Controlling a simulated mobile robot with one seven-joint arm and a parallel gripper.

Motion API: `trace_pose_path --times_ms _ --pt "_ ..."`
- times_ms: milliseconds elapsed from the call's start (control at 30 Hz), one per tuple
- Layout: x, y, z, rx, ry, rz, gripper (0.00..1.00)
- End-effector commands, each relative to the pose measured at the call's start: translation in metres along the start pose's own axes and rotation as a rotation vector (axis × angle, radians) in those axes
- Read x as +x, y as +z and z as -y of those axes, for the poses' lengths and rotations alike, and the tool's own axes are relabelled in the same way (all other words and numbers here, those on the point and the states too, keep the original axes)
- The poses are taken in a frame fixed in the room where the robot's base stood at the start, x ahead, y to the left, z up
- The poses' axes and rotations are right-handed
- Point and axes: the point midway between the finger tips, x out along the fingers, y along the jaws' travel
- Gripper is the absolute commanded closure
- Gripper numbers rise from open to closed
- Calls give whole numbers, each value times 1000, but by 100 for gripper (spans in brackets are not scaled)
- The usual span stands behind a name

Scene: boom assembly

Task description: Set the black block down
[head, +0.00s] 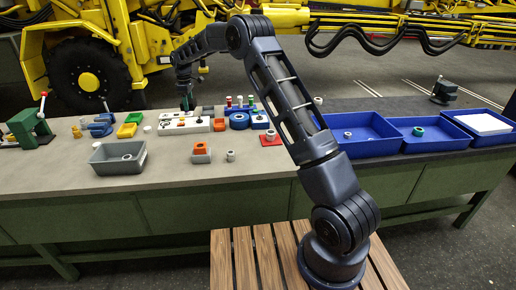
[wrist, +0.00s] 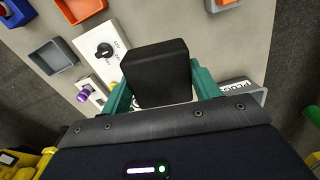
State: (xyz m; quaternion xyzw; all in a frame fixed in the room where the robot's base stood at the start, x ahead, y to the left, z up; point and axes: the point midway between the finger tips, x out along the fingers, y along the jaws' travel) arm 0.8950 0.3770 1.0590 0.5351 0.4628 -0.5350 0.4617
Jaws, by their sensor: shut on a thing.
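The black block (wrist: 157,72) fills the middle of the wrist view, seen from above. My gripper (wrist: 160,88) is shut on it, with a teal finger on its left and right sides. In the head view my gripper (head: 187,100) is over the back of the bench, by the white panel (head: 172,129). The block cannot be made out there. The wrist view shows the white panel (wrist: 92,45) with a black knob (wrist: 104,50) to the block's left. The surface right under the block is hidden, so I cannot tell whether it touches anything.
A grey bin (head: 102,165) and an orange piece (head: 200,147) stand nearer the front of the bench (head: 70,190). A red mat (head: 270,140) and blue trays (head: 365,123) lie to the right. A green vise-like fixture (head: 27,128) stands at the far left. The front bench strip is mostly clear.

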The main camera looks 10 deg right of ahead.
Motion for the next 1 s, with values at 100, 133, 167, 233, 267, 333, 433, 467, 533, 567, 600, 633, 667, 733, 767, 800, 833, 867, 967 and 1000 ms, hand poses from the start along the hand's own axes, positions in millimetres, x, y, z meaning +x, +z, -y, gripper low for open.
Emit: trace_pose_path --times_ms 100,133,167,233,267,333,433,467,533,567,600,633,667,733,767,800,833,867,967,1000 --pt "-6 35 -4 -3 -1 -2 67" --pt "-7 46 -5 -6 -1 -3 67" --pt "-9 58 -5 -9 -2 -4 67" --pt "-11 86 -4 -18 -3 -6 67" --pt "-12 99 -3 -22 -4 -6 67" --pt "-14 127 0 -32 -4 -9 67" --pt "-16 168 7 -44 -4 -11 67" --pt "-17 180 10 -49 -5 -11 67" --pt "-18 208 18 -58 -4 -12 67" --pt "-18 220 22 -61 -4 -12 67" --pt "-18 236 27 -67 -4 -12 67" --pt "-18 247 31 -71 -3 -12 67" --pt "-18 258 36 -75 -3 -12 67" --pt "-18 284 48 -83 -2 -12 67" --pt "-17 295 54 -88 -3 -11 67" --pt "-17 310 62 -92 -2 -11 67" --pt "-16 320 67 -97 -2 -11 67" --pt "-16 331 74 -99 -1 -10 67" --pt "-12 364 96 -112 -1 -7 67" --pt "-11 376 105 -116 -1 -6 67"
